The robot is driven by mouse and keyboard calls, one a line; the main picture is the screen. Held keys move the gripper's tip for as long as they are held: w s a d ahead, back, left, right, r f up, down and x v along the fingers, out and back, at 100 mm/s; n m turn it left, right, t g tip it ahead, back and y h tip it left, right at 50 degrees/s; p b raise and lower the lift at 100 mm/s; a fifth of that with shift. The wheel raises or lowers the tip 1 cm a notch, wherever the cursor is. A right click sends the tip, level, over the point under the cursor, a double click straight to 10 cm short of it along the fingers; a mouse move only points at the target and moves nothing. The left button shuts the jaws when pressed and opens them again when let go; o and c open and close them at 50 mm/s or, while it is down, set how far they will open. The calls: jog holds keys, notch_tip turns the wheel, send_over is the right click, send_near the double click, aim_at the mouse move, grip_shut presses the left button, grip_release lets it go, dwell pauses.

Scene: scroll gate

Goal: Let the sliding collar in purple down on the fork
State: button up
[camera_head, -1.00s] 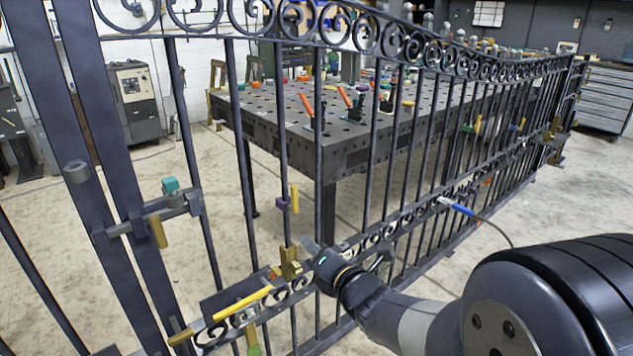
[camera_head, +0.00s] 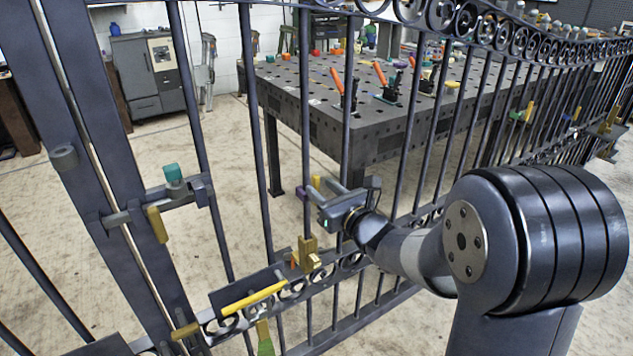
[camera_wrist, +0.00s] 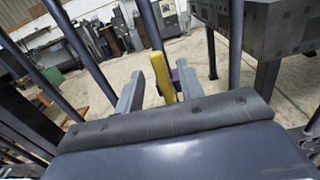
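The purple collar (camera_head: 301,193) sits around an upright gate bar, with an upright yellow handle (camera_head: 316,183) at its right side. Bare bar shows between the collar and the brass fork (camera_head: 307,252) below it. My gripper (camera_head: 329,192) is at the collar's height, close in front of the handle. In the wrist view my gripper (camera_wrist: 160,88) is open, with its fingers on either side of the yellow handle (camera_wrist: 163,75). A gap shows between the left finger and the handle. The purple collar (camera_wrist: 181,63) is mostly hidden behind the right finger.
A latch with a teal knob (camera_head: 172,172) and a dark plate with a yellow bar (camera_head: 254,298) are on the gate to the left. A green-tipped yellow piece (camera_head: 264,338) hangs below. A perforated work table (camera_head: 390,140) stands behind the bars.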

aim_at(318, 185)
jog(key=shift+x, duration=1.85)
jog(key=shift+c, duration=0.6)
grip_shut()
